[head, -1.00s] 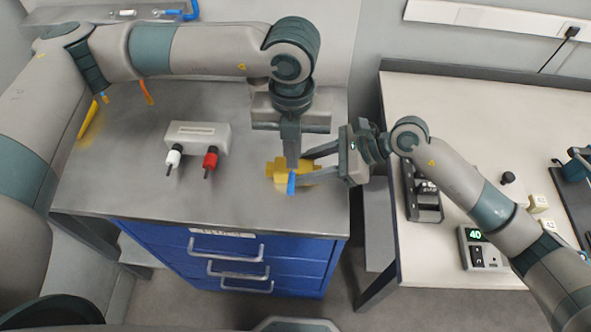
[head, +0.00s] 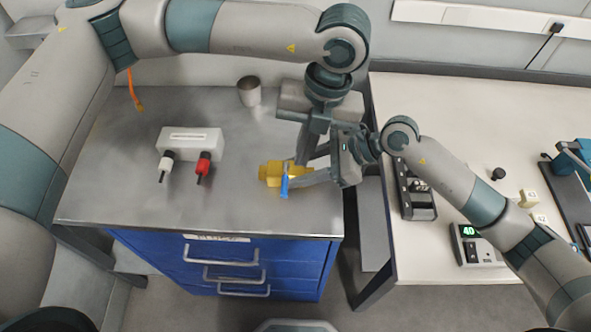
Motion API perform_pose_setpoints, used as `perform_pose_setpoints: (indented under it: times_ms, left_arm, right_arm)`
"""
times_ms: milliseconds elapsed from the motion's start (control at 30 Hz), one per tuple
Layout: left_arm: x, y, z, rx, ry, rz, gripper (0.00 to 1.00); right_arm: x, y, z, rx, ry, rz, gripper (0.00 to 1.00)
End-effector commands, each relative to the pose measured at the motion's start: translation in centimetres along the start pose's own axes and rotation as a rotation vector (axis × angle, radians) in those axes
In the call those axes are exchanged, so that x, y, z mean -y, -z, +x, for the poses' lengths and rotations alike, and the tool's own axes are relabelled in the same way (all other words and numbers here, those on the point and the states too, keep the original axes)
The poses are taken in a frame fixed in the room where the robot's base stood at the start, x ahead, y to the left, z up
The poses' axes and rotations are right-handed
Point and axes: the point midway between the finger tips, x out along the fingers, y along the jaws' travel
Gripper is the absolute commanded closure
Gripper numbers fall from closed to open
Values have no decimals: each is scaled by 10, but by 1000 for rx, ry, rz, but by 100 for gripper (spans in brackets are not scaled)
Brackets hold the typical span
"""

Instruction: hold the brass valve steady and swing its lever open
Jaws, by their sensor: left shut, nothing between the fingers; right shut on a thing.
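The brass valve (head: 270,171) sits on the grey metal top of the blue cabinet, near its right front. Its blue lever (head: 285,184) points toward the cabinet's front edge. My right gripper (head: 301,172) reaches in from the right and is shut on the valve, its fingers partly covering the valve's right side. My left gripper (head: 303,160) points down from above, shut and empty, just behind the lever. Its fingers overlap the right gripper's in the picture, and I cannot tell whether it touches the lever.
A white box with red and white plugs (head: 190,139) stands to the left on the cabinet top (head: 120,185). A metal cup (head: 249,92) is behind. To the right, a white table holds a power supply with a green display (head: 476,244). The cabinet's left front is clear.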

Motion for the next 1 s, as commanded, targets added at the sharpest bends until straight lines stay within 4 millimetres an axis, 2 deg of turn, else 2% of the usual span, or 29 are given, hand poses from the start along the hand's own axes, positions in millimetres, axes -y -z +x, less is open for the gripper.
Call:
perform_pose_setpoints:
  times_ms: [33, 200, 500, 700, 1000]
  left_arm:
    - [8, 1, -8, 3, -39, 4, 100]
    - [26, 9, -32, 5, -176, 2, 100]
    - [47, 24, -66, 24, -360, -20, 100]
    - [51, 28, -74, 30, -402, -29, 100]
    - [51, 28, -74, 30, -403, -29, 100]
  right_arm:
    - [-2, 8, 2, -13, -6, 6, 98]
    - [-2, 8, 2, -13, -5, 5, 98]
    - [-2, 8, 2, -14, -4, 5, 98]
    - [-1, 8, 2, -14, -4, 5, 98]
    - [-1, 8, 2, -14, -3, 5, 98]
